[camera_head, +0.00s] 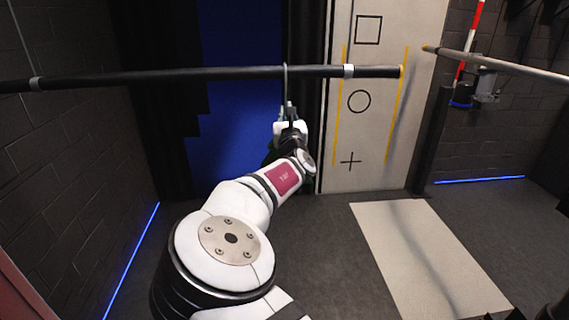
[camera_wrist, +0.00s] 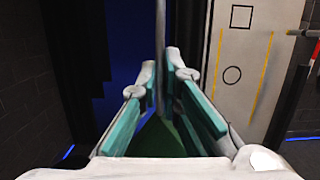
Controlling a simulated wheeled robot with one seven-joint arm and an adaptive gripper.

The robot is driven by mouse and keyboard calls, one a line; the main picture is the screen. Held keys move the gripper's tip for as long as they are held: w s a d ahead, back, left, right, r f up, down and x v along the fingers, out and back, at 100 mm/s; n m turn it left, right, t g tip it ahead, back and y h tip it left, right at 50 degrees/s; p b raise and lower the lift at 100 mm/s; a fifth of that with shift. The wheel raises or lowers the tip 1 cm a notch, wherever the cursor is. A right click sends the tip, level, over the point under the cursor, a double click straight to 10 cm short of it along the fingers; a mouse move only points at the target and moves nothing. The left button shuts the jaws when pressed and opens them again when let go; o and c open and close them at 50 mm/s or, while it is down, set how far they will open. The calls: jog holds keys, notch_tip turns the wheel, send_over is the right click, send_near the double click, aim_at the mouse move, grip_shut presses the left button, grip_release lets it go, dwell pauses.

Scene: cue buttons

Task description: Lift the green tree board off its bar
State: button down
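The green tree board (camera_wrist: 158,138) shows only in part in the wrist view, low between my fingers. The arm and gripper hide most of it in the head view. A thin grey hanger (camera_head: 285,79) hooks over the black bar (camera_head: 200,74) and runs down to my gripper. My gripper (camera_head: 288,112) is just below the bar. In the wrist view the hanger (camera_wrist: 160,45) stands upright between the tips of my teal-padded gripper (camera_wrist: 161,70). The fingers flank it closely; I cannot tell whether they clamp it.
A pale panel (camera_head: 385,140) with a square, circle and cross stands right of the gripper. A second bar (camera_head: 500,66) is at the upper right, near a red-and-white pole (camera_head: 470,40). A light mat (camera_head: 430,265) lies on the floor at right.

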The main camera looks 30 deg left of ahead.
jog(key=shift+r, duration=0.25)
jog(key=shift+r, duration=0.1)
jog(key=shift+r+p, duration=0.55)
jog(key=shift+r, duration=1.8)
jog(key=r+p+v, duration=0.2)
jog(key=p+v, duration=0.9)
jog(key=v, duration=0.2)
jog(key=shift+s+d+r, duration=0.3)
jog(key=shift+s+d, duration=0.15)
jog(key=shift+s, duration=0.1)
dwell(0.7)
